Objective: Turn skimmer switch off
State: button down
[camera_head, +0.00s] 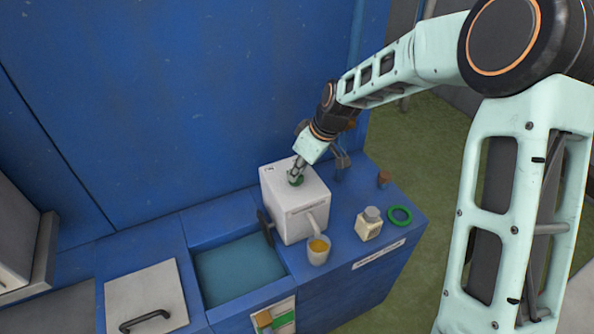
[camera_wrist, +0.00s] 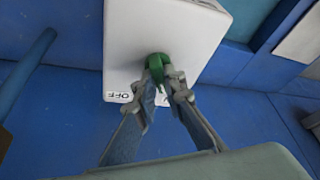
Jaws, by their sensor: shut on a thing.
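The skimmer is a white box (camera_head: 287,214) on the blue cabinet top, with a spout on its front right side. Its green switch knob (camera_wrist: 157,62) is on the top face, and an "OFF" marking shows beside it in the wrist view. My gripper (camera_head: 297,176) points down onto the box top, and in the wrist view my gripper (camera_wrist: 158,75) has its fingertips closed on the green knob. The fingers hide part of the knob, so its exact pointing direction is hard to tell.
A cup with yellow liquid (camera_head: 318,250) stands under the spout. A small jar (camera_head: 368,224), a green ring (camera_head: 399,216) and a brown stopper-like piece (camera_head: 383,178) are to the right. An open tank (camera_head: 238,270) of blue liquid lies left of the box, beside a handled lid (camera_head: 147,297).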

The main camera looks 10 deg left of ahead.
jog(key=shift+f+m+b, duration=0.1)
jog(key=shift+m+b, duration=0.2)
jog(key=shift+b, duration=0.15)
jog(key=shift+s+a+f+m+t+b, duration=0.15)
jog(key=shift+m+t+b, duration=0.35)
jog(key=shift+m+b, duration=0.6)
jog(key=m+t+h+b, duration=0.1)
jog(key=m+b, duration=0.2)
jog(key=shift+a, duration=0.1)
jog(key=m+h+b, duration=0.1)
jog(key=m+b, duration=0.2)
jog(key=shift+m+t+h, duration=0.3)
jog(key=shift+r+m+h+b, duration=0.2)
jog(key=shift+m+h+b, duration=0.3)
jog(key=shift+m+b, duration=0.6)
jog(key=shift+m, duration=0.3)
jog(key=c, duration=2)
grip_release()
